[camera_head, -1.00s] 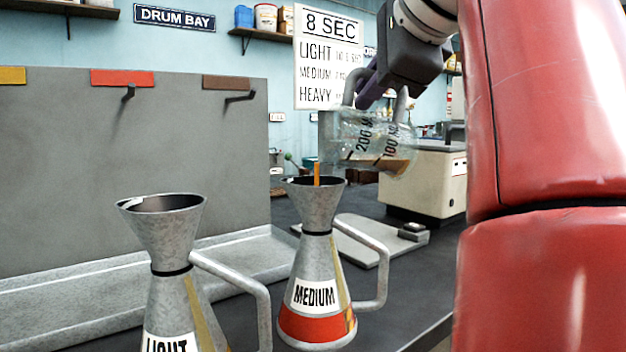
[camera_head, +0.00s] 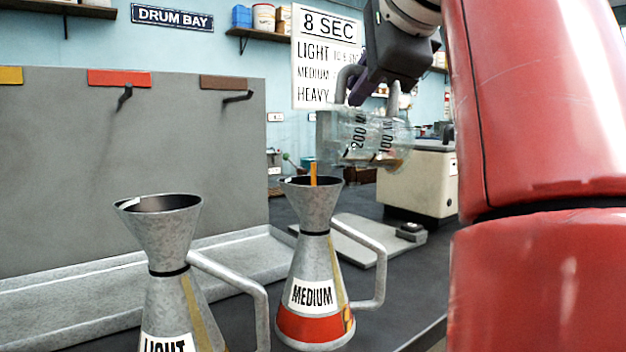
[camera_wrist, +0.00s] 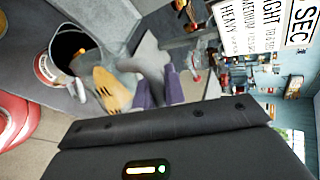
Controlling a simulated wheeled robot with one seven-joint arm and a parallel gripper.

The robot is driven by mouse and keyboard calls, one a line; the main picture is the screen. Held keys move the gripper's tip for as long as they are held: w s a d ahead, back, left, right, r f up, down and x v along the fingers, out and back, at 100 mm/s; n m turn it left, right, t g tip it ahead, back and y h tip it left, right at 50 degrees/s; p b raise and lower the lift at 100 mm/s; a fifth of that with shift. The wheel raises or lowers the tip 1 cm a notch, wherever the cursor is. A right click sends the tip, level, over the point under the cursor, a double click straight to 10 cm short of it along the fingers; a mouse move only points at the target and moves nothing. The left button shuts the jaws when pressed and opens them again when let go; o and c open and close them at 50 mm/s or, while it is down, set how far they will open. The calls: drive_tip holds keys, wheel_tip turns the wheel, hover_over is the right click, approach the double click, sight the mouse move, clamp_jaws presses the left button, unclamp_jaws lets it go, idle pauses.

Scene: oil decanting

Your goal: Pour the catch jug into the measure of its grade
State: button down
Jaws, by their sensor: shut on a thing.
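My gripper (camera_head: 362,88) is shut on the handle of the clear glass catch jug (camera_head: 350,150), marked 200 and 100. The jug lies tipped nearly on its side, its mouth to the left, above and apart from the MEDIUM measure (camera_head: 312,262). A thin amber oil stream (camera_head: 313,173) falls into that measure's funnel. A little oil shows along the jug's lower side. The MEDIUM measure is grey metal with a red band and stands upright. The LIGHT measure (camera_head: 170,290) stands to its left. The wrist view shows the funnel mouth (camera_wrist: 70,48) with an orange spot inside, and my fingers (camera_wrist: 160,92).
A wall sign (camera_head: 328,60) reads 8 SEC with LIGHT, MEDIUM and HEAVY lines. A grey panel (camera_head: 130,150) with yellow, red and brown tags and hooks stands behind a metal tray (camera_head: 90,288). A flat plate (camera_head: 350,238) and a cream machine (camera_head: 415,185) lie behind the measures.

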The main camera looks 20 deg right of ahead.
drive_tip(key=shift+a+r+n+h, duration=0.3)
drive_tip(key=shift+a+h, duration=0.1)
drive_tip(key=shift+a, duration=0.2)
idle(0.6)
